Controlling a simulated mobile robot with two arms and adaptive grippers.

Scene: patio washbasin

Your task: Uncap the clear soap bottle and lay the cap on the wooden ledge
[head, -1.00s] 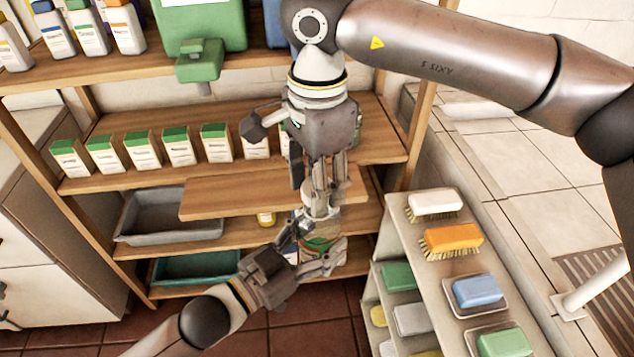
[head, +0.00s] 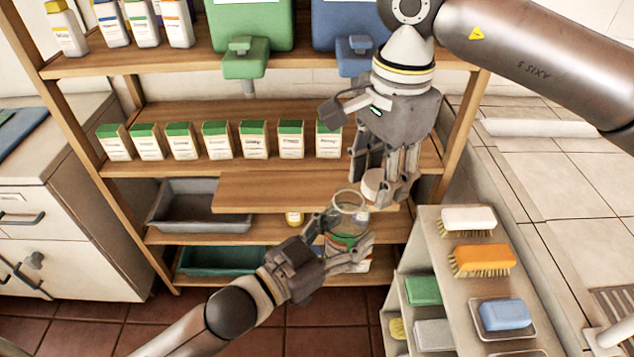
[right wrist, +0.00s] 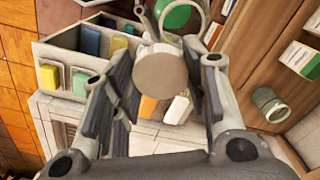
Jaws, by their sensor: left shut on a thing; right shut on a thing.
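The clear soap bottle (head: 347,203) stands upright with its round mouth open and a green band lower down. My left gripper (head: 341,246) is shut around its body and hides part of it. My right gripper (head: 381,190) is shut on the pale round cap (head: 371,187), just above and to the right of the bottle mouth, apart from it. The cap (right wrist: 160,71) also shows in the right wrist view between the fingers, with the bottle's rim beyond it. The wooden ledge (head: 275,192) sticks out from the shelf, left of the cap, its top bare.
Green-topped cartons (head: 218,139) line the shelf behind the ledge. A grey tray (head: 190,222) and a teal tray (head: 215,268) sit below. A stepped stand at right holds brushes (head: 482,259) and soap bars (head: 502,315). Green and blue dispensers hang above.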

